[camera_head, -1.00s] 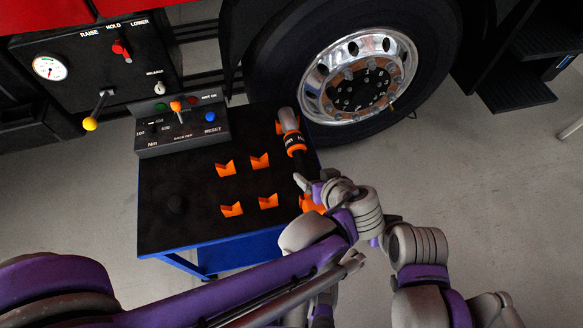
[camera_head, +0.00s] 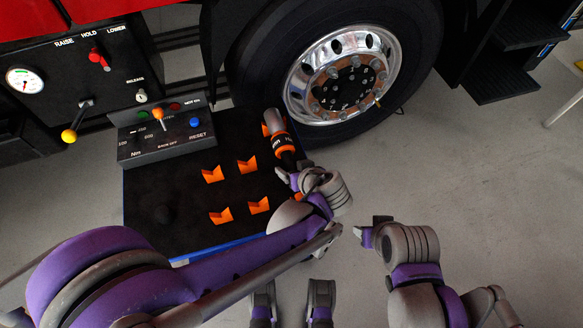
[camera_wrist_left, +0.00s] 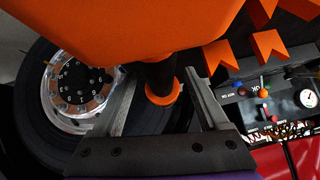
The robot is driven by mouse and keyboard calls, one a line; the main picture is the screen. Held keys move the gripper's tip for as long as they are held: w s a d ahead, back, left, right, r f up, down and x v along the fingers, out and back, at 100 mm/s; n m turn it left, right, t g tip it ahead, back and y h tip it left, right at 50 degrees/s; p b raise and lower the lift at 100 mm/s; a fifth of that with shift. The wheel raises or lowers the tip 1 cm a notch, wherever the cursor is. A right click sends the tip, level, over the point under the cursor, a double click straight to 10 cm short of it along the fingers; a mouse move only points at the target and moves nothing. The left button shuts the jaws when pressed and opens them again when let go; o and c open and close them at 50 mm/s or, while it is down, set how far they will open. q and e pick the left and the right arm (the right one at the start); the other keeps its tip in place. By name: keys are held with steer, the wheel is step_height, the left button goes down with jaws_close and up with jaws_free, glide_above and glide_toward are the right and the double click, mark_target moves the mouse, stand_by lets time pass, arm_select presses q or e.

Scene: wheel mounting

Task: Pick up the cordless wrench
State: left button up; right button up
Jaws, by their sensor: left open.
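The cordless wrench (camera_head: 282,146) lies at the right side of the black-topped cart, with a grey nose toward the truck wheel and a black body with orange bands. Its lower end is hidden behind my left gripper (camera_head: 292,174). In the left wrist view, the open fingers of my left gripper (camera_wrist_left: 160,103) are on either side of a black shaft with an orange ring (camera_wrist_left: 162,93). I cannot tell whether they touch it. A large orange part (camera_wrist_left: 130,22) fills the top of that view. My right gripper (camera_head: 368,228) hangs over the floor, right of the cart; its jaws are unclear.
Several orange cradles (camera_head: 247,165) stand empty on the cart top (camera_head: 165,215). A control box (camera_head: 165,130) with knobs sits at the cart's back left. The truck wheel (camera_head: 350,80) is behind. Grey floor (camera_head: 470,190) is clear at right.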

arm_select(q)
jaws_close()
stand_by(1.3)
